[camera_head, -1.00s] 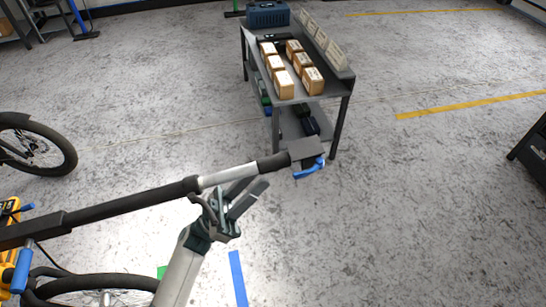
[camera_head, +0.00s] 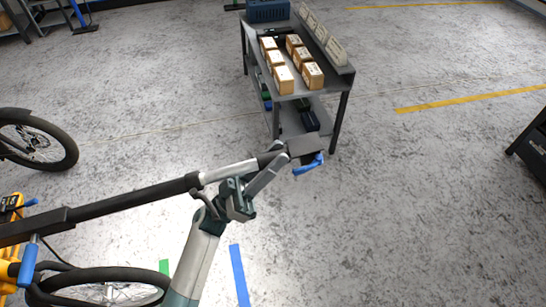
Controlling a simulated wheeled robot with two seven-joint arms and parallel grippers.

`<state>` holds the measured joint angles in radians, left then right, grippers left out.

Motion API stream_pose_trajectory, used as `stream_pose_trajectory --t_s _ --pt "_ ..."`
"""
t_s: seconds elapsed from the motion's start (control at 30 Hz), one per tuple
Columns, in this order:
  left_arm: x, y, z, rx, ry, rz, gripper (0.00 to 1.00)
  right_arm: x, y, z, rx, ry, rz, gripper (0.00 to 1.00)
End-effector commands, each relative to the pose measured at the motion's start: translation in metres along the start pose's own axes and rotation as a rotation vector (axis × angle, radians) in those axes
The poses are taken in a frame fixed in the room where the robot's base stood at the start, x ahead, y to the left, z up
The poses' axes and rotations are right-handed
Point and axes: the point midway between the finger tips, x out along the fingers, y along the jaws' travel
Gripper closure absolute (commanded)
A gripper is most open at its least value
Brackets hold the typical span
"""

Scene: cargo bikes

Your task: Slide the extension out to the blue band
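A long telescoping extension runs from the bike at the left up to the right. It has a thick black tube (camera_head: 130,202), a pale inner section (camera_head: 226,173) and a dark end with a grey block (camera_head: 303,150) and a blue lever (camera_head: 309,165). My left gripper (camera_head: 280,153) reaches up from below to the dark end, just left of the block. One finger lies across the front of the tube; the other is mostly hidden, so its grip is unclear. A blue band (camera_head: 238,274) lies on the floor below. My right gripper is not in view.
A grey cart (camera_head: 337,97) with several boxes stands behind the extension's end. A bike wheel (camera_head: 38,141) is at the left.

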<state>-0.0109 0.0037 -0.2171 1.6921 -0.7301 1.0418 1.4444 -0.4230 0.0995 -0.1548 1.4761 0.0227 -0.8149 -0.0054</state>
Motion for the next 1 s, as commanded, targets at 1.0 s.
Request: stream_pose_trajectory --t_s 1.0 --pt "0.081 0.0 0.06 0.0 -0.001 0.0 1.0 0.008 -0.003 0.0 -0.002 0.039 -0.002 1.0"
